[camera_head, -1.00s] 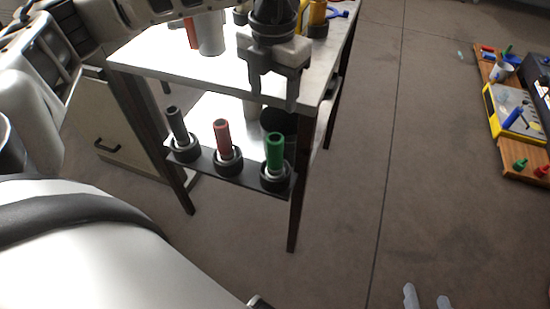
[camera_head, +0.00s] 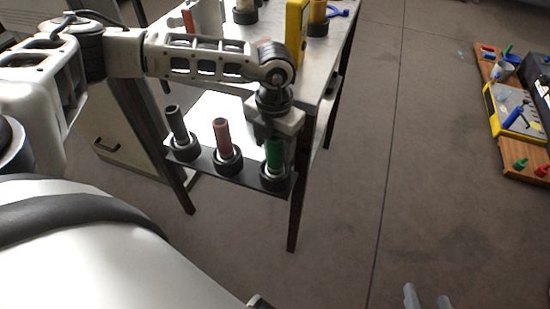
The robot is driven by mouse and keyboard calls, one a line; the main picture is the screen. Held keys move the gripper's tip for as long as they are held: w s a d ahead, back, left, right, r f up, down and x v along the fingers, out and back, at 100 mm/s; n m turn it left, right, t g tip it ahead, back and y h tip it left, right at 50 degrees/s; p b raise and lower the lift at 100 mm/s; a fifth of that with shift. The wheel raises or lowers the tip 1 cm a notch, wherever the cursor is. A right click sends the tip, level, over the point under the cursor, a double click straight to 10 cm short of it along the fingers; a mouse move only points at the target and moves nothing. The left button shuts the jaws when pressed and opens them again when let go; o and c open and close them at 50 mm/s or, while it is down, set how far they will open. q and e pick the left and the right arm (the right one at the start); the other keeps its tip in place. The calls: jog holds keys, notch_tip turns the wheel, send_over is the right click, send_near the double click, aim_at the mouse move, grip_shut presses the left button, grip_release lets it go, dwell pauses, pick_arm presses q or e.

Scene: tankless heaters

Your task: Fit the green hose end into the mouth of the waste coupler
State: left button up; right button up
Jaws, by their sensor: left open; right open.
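The green hose end (camera_head: 274,158) stands upright in the right-hand black socket of a dark rack on the front of the table's lower shelf. My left gripper (camera_head: 273,138) points down over it, open. Its fingers look to be at either side of the hose end's upper part and hide its top; I cannot tell if they touch it. My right gripper (camera_head: 426,297) is open and empty at the bottom edge, over the floor, with only its fingertips showing. I cannot make out which thing is the waste coupler.
A red hose end (camera_head: 222,135) and a grey one (camera_head: 177,123) stand in the same rack (camera_head: 205,172), left of the green one. The tabletop (camera_head: 318,68) lies just above and behind. A wooden board (camera_head: 523,168) with tools is at far right. The floor between is clear.

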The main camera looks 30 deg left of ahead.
pick_arm(q)
jog(key=shift+f, duration=0.15)
grip_shut()
